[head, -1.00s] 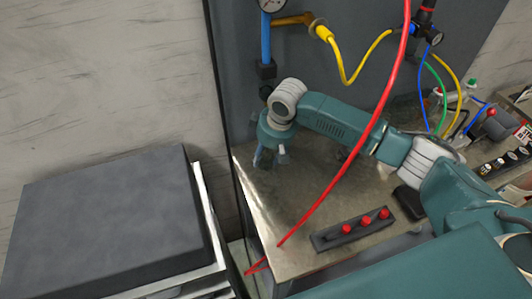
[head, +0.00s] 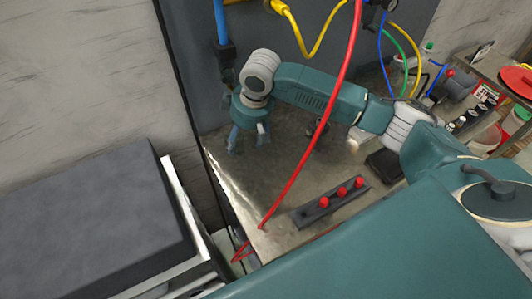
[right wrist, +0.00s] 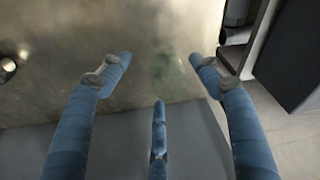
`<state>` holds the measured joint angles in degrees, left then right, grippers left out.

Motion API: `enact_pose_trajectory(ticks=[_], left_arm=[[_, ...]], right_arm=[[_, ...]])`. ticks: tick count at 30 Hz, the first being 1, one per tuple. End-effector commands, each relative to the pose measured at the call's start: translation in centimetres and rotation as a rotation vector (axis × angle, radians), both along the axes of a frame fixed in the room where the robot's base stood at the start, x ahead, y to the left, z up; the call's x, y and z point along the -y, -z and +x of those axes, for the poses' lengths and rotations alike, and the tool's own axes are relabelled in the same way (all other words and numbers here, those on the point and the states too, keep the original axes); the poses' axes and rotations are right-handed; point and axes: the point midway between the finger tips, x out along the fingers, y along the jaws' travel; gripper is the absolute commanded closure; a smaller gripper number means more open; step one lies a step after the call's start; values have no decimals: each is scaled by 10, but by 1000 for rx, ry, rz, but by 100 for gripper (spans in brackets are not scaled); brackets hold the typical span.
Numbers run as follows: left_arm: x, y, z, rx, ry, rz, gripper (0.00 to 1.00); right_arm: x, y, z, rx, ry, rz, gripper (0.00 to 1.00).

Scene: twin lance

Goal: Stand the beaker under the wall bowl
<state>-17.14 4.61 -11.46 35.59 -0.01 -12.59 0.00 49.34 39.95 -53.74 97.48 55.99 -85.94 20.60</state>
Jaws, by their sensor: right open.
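My right gripper (head: 248,139) hangs fingers-down over the left part of the metal bench top (head: 280,180), near the dark back panel. It is open. In the right wrist view its blue fingers (right wrist: 160,75) are spread wide, with nothing solid visible between them. A faint greenish smudge shows on the bench there; I cannot tell if it is clear glass or a reflection. I cannot make out the beaker or the wall bowl for certain in either view. My right arm hides part of the bench behind it. My left gripper is not in view.
A red hose (head: 309,150) crosses in front of my right arm down to the bench. A block with red knobs (head: 325,203) sits at the front edge. A dark slab (head: 90,225) stands left. Bottles and hoses crowd the right. Bare bench lies around the gripper.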

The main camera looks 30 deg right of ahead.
Motion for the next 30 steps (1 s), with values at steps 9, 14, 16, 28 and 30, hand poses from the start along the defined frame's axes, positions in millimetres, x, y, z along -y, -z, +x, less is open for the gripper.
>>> enact_pose_trajectory(ticks=[9,14,16,28,30], left_arm=[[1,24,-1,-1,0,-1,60],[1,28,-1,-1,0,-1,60],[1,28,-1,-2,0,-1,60],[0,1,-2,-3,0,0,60],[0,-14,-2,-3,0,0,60]], right_arm=[[32,3,-62,1,-1,-1,37],[40,1,-79,2,0,1,37],[42,1,-83,1,1,1,37],[42,-28,-85,1,0,2,37],[42,-43,-85,2,0,2,37]])
